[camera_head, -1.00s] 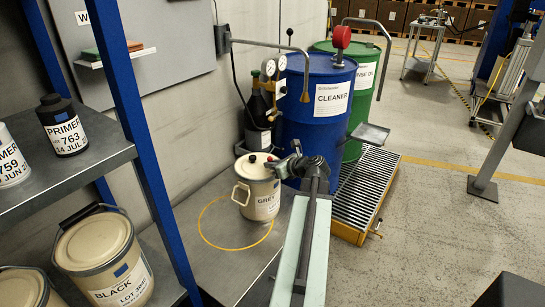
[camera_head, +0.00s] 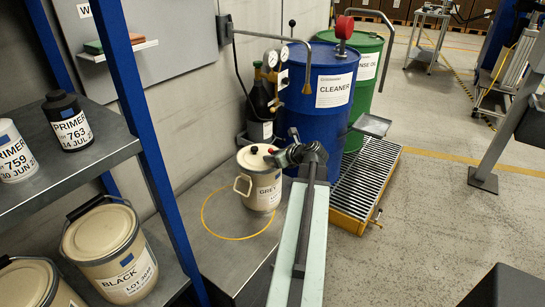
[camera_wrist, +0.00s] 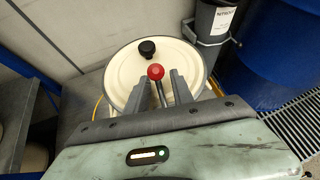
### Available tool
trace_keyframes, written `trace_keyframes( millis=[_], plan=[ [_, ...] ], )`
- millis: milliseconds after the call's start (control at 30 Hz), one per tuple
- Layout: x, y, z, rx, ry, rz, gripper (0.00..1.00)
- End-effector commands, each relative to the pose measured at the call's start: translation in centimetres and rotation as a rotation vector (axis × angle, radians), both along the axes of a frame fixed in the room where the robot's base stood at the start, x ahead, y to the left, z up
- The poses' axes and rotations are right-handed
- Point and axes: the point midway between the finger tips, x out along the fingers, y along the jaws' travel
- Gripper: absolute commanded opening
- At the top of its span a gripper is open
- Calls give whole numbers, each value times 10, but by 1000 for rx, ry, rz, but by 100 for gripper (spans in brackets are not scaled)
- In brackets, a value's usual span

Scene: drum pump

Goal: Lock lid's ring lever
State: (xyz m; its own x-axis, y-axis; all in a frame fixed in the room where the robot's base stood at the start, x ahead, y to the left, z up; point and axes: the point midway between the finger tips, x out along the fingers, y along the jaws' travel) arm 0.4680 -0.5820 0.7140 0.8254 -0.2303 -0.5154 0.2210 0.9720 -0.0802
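The cream pot labelled GREY (camera_head: 262,188) stands upright on a grey surface. Its round lid (camera_wrist: 122,75) fills the middle of the wrist view, with a black knob (camera_wrist: 147,48) near its far side. A lever with a red ball end (camera_wrist: 155,72) stands above the lid and points toward me. My gripper (camera_wrist: 158,85) is open, with one finger on each side of the lever's shaft and gaps between. The red end also shows just left of my gripper in the head view (camera_head: 273,151). Whether a finger touches the lever, I cannot tell. The ring's near side is hidden.
A blue CLEANER drum (camera_head: 312,115) and a green drum (camera_head: 366,75) stand behind on a grated pallet (camera_head: 365,180). A dark cylinder in a bracket (camera_wrist: 213,20) is close behind the pot. A shelf with cans (camera_head: 105,245) stands at left. Open floor lies at right.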

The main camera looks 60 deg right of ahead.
Motion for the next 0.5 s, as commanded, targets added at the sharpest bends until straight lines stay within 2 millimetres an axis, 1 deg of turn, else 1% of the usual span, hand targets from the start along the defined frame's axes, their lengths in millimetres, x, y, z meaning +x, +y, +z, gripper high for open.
trace_keyframes(
  millis=[167,267,367,500],
  plan=[
    [-1,1,1,0,0,0,29],
    [-7,3,7,1,0,-1,29],
    [-20,6,16,0,-1,-2,29],
    [-43,13,32,1,0,-3,29]
  ],
)
